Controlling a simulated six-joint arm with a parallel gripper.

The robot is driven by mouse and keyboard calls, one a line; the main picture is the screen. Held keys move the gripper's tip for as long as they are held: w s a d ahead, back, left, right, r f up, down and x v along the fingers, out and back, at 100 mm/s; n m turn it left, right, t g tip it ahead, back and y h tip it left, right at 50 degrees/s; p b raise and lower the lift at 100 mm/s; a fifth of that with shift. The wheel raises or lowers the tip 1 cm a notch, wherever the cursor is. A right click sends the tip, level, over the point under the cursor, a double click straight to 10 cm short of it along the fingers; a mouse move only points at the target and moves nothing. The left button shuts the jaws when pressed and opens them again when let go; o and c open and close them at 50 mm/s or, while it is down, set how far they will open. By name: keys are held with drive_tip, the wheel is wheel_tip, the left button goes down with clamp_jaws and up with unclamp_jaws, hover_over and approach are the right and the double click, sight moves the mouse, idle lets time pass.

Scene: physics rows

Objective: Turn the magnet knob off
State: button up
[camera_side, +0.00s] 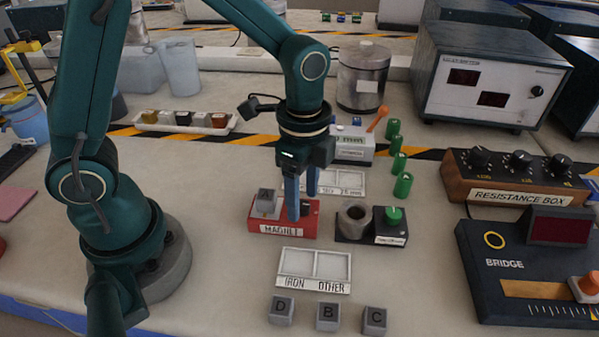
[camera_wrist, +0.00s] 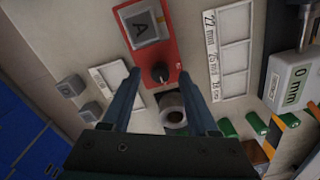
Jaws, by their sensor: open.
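The red magnet box (camera_side: 270,224), labelled MAGNET, sits on the table below my gripper. It also shows in the wrist view (camera_wrist: 158,48). A grey block marked A (camera_wrist: 147,27) rests on one end of it, also seen in the side view (camera_side: 266,201). The black magnet knob (camera_wrist: 160,72) is on the other end. In the side view my fingers partly hide the knob. My gripper (camera_side: 302,208) points down, open, with its blue fingers on either side of the knob. In the wrist view the knob appears between the fingertips; contact is not clear.
A black unit with a grey ring (camera_side: 355,218) and a green knob (camera_side: 394,216) stands close to the right. A tray labelled IRON and OTHER (camera_side: 314,284) and blocks D (camera_side: 281,309), B (camera_side: 328,316) and C (camera_side: 375,319) lie in front. Several green cylinders (camera_side: 403,185) stand behind right.

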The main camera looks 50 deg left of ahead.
drive_tip(key=shift+f, duration=0.35)
clamp_jaws()
